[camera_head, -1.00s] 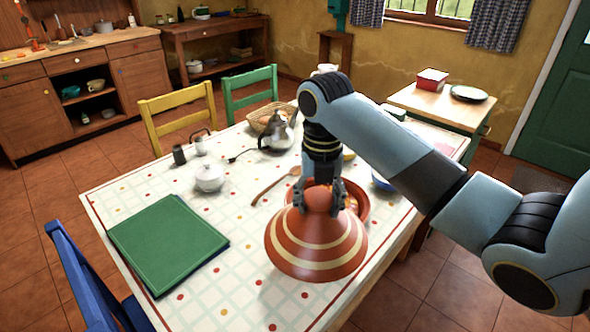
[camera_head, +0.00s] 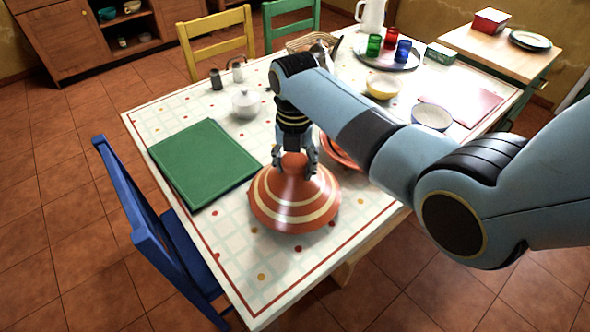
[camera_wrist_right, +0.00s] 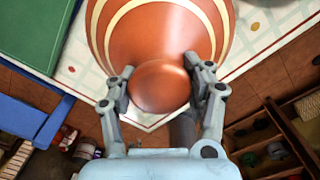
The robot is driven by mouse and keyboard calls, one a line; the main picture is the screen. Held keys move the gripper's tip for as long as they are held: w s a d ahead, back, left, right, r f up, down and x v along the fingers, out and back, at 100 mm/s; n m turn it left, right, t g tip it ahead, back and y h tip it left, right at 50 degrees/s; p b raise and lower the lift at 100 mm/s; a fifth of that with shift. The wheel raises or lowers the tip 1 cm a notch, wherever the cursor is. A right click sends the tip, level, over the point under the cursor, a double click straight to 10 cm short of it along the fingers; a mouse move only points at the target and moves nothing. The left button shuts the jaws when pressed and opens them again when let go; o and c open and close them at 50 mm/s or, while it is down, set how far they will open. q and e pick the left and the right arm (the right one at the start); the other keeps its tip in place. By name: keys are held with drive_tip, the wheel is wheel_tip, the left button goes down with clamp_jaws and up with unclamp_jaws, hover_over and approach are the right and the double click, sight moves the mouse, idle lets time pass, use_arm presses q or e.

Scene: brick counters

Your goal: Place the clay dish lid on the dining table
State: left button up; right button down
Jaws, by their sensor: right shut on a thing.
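The clay dish lid (camera_head: 295,207) is an orange-red cone with cream stripes, upright at the near part of the dining table (camera_head: 262,255). My right gripper (camera_head: 296,164) is shut on the round knob at its top. In the right wrist view the fingers (camera_wrist_right: 160,88) sit on either side of the knob, and the lid (camera_wrist_right: 165,40) spreads out beyond. I cannot tell whether the lid's rim touches the tablecloth. The orange clay dish (camera_head: 340,150) is partly hidden behind my right arm. My left gripper is not in view.
A green folder (camera_head: 203,162) lies left of the lid. A white sugar bowl (camera_head: 246,103), a yellow bowl (camera_head: 383,87), a bluish bowl (camera_head: 432,116) and a tray of coloured glasses (camera_head: 400,62) stand farther back. A blue chair (camera_head: 150,230) is at the left edge. The cloth in front of the lid is clear.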

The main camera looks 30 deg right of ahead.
drive_tip(key=shift+w+f, duration=0.1)
drive_tip(key=shift+f, duration=0.9)
drive_tip(key=shift+f, duration=0.1)
drive_tip(key=shift+c, duration=2.4)
unclamp_jaws()
drive_tip(key=shift+r, duration=0.5)
wheel_tip(320, 180, up, 11)
drive_tip(key=shift+r+p, duration=0.1)
drive_tip(key=shift+p, duration=0.3)
